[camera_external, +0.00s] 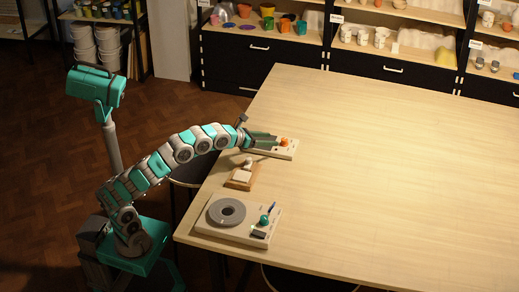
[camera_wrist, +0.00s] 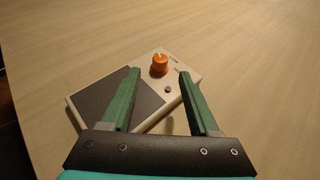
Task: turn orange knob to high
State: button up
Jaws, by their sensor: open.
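The orange knob (camera_wrist: 159,65) stands on the right part of a white device (camera_wrist: 178,64) with a dark grey plate (camera_wrist: 120,97). A white mark shows on the knob's top; the small lettering beside it is too small to read. In the external view the orange knob (camera_external: 284,141) sits on the device (camera_external: 290,151) at the table's left side. My gripper (camera_wrist: 160,70) is open, with its green fingers reaching over the device. The knob lies between the fingertips in the wrist picture, with gaps on both sides. My gripper (camera_external: 277,140) hides part of the device in the external view.
A wooden block with a white top (camera_external: 242,176) stands nearer along the table's left edge. A device with a grey disc (camera_external: 227,212) and a green knob (camera_external: 264,220) is at the near left corner. The table's middle and right are clear. Shelves (camera_external: 262,48) line the back.

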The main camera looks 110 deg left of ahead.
aim_at(280, 146)
jog(key=shift+x, duration=3.05)
jog(key=shift+c, duration=0.3)
grip_shut()
